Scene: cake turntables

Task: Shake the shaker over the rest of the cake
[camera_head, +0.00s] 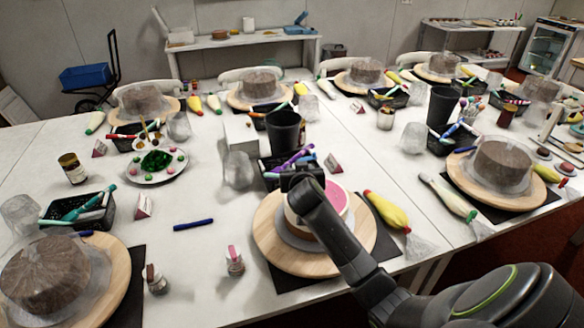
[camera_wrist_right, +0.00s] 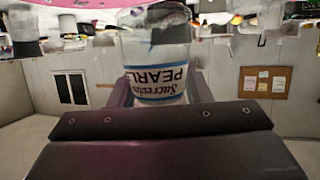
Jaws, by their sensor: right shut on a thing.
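My right gripper (camera_head: 298,178) reaches over the middle cake from the lower right. In the right wrist view it is shut on the shaker (camera_wrist_right: 158,65), a clear jar with a blue-banded "PEARL" label. The lettering and the room both appear upside down there. The shaker cannot be made out in the head view, where my gripper and arm cover that spot. The cake (camera_head: 338,196) has a pink and white top, partly hidden by my arm. It stands on a round wooden turntable (camera_head: 272,250). My left gripper is not in view.
Two small jars, one pink-labelled (camera_head: 234,261) and one brown-capped (camera_head: 154,279), stand left of the turntable. A yellow piping bag (camera_head: 388,212) lies to its right. A black pen basket (camera_head: 272,178) and dark cup (camera_head: 284,131) stand behind.

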